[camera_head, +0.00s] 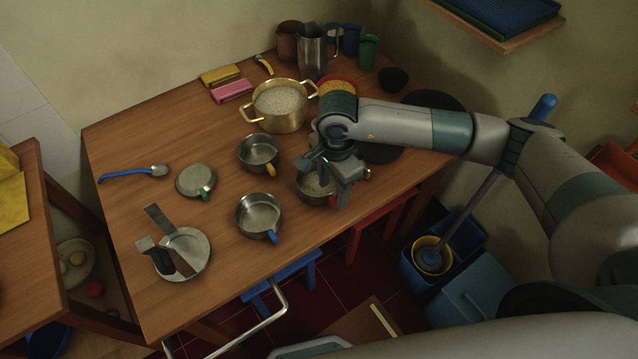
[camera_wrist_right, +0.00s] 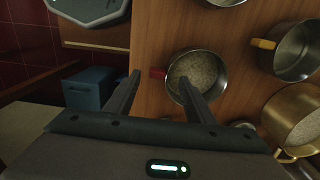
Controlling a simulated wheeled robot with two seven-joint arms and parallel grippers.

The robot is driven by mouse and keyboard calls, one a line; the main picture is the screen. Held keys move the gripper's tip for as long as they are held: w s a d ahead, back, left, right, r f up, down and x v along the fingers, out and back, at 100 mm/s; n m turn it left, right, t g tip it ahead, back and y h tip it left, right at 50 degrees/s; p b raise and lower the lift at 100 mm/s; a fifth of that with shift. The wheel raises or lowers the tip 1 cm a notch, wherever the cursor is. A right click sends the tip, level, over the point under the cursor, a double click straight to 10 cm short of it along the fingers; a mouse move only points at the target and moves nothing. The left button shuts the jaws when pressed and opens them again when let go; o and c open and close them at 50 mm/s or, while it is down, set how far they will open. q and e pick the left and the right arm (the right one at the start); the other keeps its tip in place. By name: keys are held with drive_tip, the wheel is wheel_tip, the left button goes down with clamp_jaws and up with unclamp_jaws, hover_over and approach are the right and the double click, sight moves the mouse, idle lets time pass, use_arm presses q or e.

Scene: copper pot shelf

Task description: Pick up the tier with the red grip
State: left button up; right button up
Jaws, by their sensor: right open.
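The tier with the red grip is a round metal bowl (camera_head: 312,190) holding pale grain, near the table's right front edge. In the right wrist view the tier (camera_wrist_right: 197,70) shows its short red grip (camera_wrist_right: 158,73) pointing left. My right gripper (camera_head: 335,178) is over this tier and partly hides it in the head view. In the wrist view the right gripper's (camera_wrist_right: 161,78) fingers are apart, with the red grip between their tips; I see no contact. My left gripper is not in view.
A yellow-grip tier (camera_head: 258,150), blue-grip tier (camera_head: 258,214), green-grip lid (camera_head: 196,180) and metal stand with uprights (camera_head: 185,252) are to the left. A brass pot (camera_head: 278,106) of grain stands behind. The wooden table (camera_head: 125,200) is clear at its left middle.

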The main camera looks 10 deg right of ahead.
sight(333, 198)
wheel_tip(333, 198, down, 2)
drive_tip(key=shift+s+f+p, duration=0.15)
drive_tip(key=shift+p, duration=0.3)
drive_tip(key=shift+f, duration=0.35)
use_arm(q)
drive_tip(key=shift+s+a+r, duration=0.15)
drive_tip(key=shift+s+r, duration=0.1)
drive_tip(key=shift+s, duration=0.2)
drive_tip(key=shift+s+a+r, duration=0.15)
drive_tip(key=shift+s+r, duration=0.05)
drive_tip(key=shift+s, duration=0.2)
use_arm(e)
drive_tip(key=shift+c, duration=0.3)
drive_tip(key=c, duration=1.1)
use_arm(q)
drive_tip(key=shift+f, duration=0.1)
use_arm(e)
drive_tip(key=shift+r, duration=0.2)
